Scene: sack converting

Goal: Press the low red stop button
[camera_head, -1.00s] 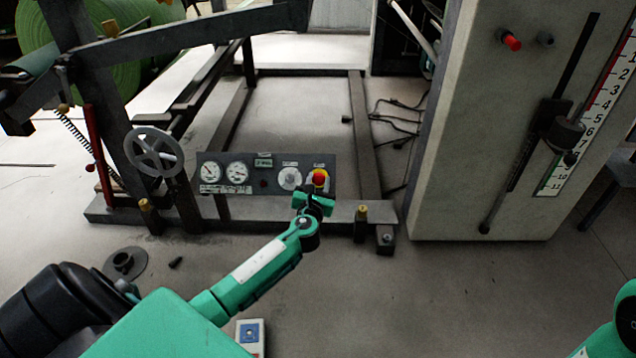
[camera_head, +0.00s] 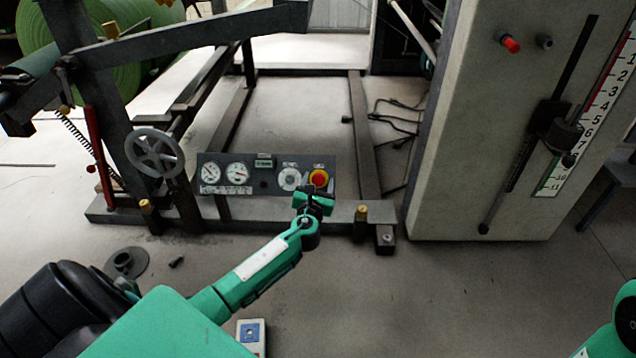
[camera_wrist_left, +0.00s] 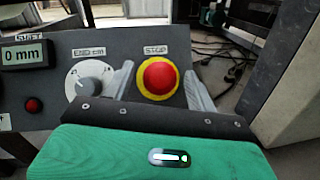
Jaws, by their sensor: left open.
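The red stop button (camera_head: 319,178) has a yellow surround and sits at the right end of a low dark panel. In the left wrist view the red button (camera_wrist_left: 158,78) is under a "STOP" label. My left gripper (camera_head: 312,191) is just in front of the panel, below the button in the head view. In the left wrist view its open fingers (camera_wrist_left: 160,88) show on either side of the button, with nothing between them but the view of it. Whether anything touches the button cannot be told. My right gripper is not in view; only part of my right arm shows.
The panel (camera_head: 265,188) also carries two gauges, a display and a grey knob (camera_wrist_left: 90,80) left of the button. A handwheel (camera_head: 154,153) stands further left. A pale cabinet (camera_head: 475,150) with another red button (camera_head: 511,45) stands at the right. Floor in front is mostly clear.

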